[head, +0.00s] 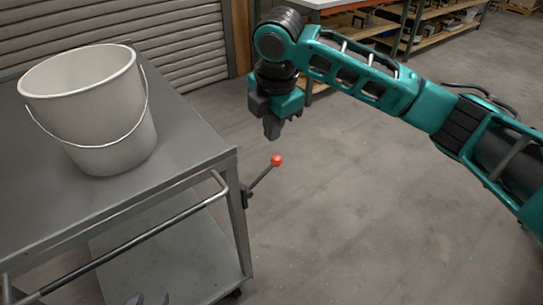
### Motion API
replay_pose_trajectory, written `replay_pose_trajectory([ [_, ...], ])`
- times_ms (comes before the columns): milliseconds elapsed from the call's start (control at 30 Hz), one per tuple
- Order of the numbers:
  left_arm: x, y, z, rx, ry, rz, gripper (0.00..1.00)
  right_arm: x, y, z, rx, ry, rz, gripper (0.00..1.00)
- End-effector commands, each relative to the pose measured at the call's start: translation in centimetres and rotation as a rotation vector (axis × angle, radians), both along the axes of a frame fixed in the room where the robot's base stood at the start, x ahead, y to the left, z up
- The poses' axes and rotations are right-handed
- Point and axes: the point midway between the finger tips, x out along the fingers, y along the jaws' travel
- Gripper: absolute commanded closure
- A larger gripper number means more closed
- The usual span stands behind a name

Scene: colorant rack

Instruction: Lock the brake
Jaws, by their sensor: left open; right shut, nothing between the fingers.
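The brake is a dark lever (261,178) with a red ball knob (277,160). It is mounted on the right corner post of a grey metal cart (190,150) and slants up and to the right. My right gripper (271,130) points down, shut and empty, just above the red knob in the picture. I see a gap between its fingertips and the knob.
A white bucket (95,115) with a wire handle stands on the cart top. A push bar (130,240) runs along the cart's near side. The concrete floor right of the cart is clear. Shelving (440,25) and a roller shutter (180,35) stand behind.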

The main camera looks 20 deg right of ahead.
Motion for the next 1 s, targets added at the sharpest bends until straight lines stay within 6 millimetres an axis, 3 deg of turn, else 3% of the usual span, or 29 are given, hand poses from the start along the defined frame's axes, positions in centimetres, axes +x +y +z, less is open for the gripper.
replay_pose_trajectory([
  [333,0.0,-0.1,-0.4,-0.006,0.001,0.005,0.57,0.1,0.1,-1.3,0.003,0.001,-0.002,1.00],
  [800,0.6,-0.8,-1.4,-0.021,-0.004,-0.004,0.57,1.7,0.0,-10.6,0.002,0.002,-0.002,1.00],
  [1000,0.8,-0.8,-1.9,-0.019,-0.011,-0.007,0.57,3.8,-1.5,-11.8,0.004,-0.002,-0.003,1.00],
])
